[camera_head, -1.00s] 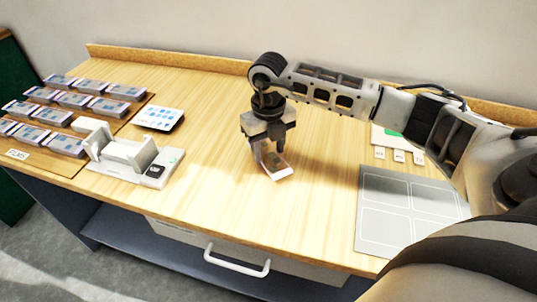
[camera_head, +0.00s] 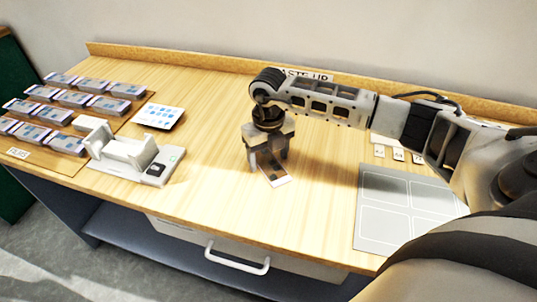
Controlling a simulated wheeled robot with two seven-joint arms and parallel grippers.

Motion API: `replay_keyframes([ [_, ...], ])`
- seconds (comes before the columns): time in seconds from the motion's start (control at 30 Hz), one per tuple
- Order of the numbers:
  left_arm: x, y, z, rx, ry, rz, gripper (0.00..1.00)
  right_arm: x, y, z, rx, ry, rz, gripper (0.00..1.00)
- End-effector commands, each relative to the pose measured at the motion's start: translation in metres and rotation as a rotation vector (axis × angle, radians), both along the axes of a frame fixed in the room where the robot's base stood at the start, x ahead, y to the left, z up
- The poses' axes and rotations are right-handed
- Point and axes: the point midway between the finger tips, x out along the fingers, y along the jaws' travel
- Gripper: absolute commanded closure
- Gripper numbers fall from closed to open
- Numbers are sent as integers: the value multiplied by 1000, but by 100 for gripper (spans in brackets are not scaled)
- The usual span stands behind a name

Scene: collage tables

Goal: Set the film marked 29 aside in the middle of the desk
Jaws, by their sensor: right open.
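A small film (camera_head: 276,180) with a pale end and a darker middle lies on the middle of the desk (camera_head: 215,190). Its marking is too small to read. My right gripper (camera_head: 267,165) points down directly over the film's far part, with its fingers close around it and low to the desk. The right gripper is open, and it hides part of the film. My left gripper is out of view.
Several film boxes (camera_head: 75,98) stand in rows on the left, by a FILMS label (camera_head: 17,153). A white device with a cradle (camera_head: 125,155) and a card with blue marks (camera_head: 158,115) are beside them. A grey panelled board (camera_head: 385,205) lies right. Desk space around the film is clear.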

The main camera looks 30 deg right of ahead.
Motion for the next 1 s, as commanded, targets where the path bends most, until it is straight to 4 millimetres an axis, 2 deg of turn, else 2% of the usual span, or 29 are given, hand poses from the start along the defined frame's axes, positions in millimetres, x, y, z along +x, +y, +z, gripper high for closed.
replay_keyframes([
  [0.17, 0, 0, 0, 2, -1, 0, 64, 1, 0, 17, 1, -3, -1, 32],
  [0.4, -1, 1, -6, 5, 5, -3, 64, 1, 0, 69, 1, -6, 0, 32],
  [0.6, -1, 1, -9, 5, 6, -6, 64, 1, 0, 105, 1, -4, 0, 32],
  [0.8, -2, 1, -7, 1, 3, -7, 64, 0, 0, 121, 0, -1, 0, 32],
  [1.0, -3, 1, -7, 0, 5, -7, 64, 0, 0, 123, 1, 0, 0, 32],
])
